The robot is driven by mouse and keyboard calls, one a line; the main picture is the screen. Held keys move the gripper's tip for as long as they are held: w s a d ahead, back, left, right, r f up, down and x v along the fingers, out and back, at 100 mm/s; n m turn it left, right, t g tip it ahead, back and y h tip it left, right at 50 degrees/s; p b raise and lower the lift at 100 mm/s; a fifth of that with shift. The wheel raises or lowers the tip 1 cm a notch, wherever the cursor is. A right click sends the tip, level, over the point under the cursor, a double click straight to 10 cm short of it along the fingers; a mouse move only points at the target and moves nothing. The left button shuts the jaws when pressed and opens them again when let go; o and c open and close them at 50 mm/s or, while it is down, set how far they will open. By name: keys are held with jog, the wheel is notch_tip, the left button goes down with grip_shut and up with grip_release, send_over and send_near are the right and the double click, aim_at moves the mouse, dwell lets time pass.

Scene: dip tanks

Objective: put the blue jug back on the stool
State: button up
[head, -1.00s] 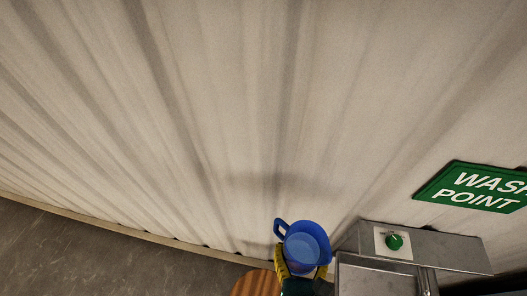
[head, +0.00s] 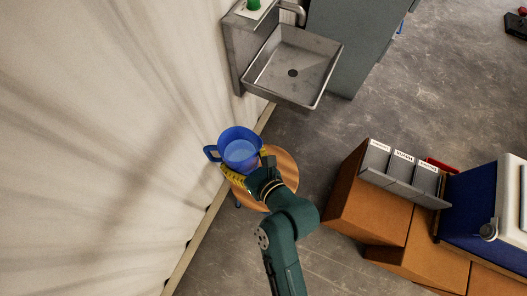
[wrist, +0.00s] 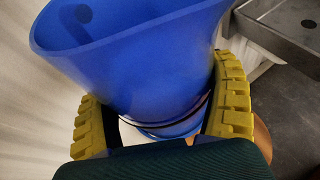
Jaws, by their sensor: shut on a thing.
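The blue jug (head: 238,134) is held upright in my gripper (head: 246,164), its handle pointing left. A paler blue disc shows inside it; I cannot tell whether that is liquid or the jug's bottom. In the wrist view the yellow fingers (wrist: 155,95) close on both sides of the blue jug (wrist: 140,65). The stool (head: 286,168) has a round wooden top, partly hidden by the jug and my gripper. The jug overlaps the stool's upper left edge in the head view. I cannot tell how far above the top it is.
A cream corrugated wall (head: 110,130) runs close on the left. A steel sink (head: 275,75) with a tap is beyond the stool. Brown boxes (head: 365,215) with grey bins (head: 400,170) stand at the right. Grey floor (head: 335,125) lies open between.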

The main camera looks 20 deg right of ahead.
jog(key=shift+m+h, duration=0.5)
jog(key=w+d+f+b, duration=0.1)
jog(key=d+f+b, duration=0.2)
jog(key=f+b, duration=0.8)
jog(key=w+d+f+b, duration=0.1)
jog(key=d+f+b, duration=0.1)
jog(key=f+b, duration=0.8)
jog(key=w+d+f+b, duration=0.1)
jog(key=d+f+b, duration=0.2)
jog(key=f+b, duration=0.8)
jog(key=shift+w+d+f+b, duration=0.1)
jog(key=shift+w+f, duration=0.05)
jog(key=shift+f, duration=1.05)
jog(key=shift+w+d+f+b, duration=0.1)
jog(key=shift+f, duration=1.05)
jog(key=shift+w+d+f+b, duration=0.1)
jog(key=shift+w+f, duration=0.05)
jog(key=shift+f, duration=1.05)
jog(key=shift+s+r, duration=0.1)
jog(key=shift+r, duration=0.05)
jog(key=o, duration=1)
jog(key=shift+f, duration=0.3)
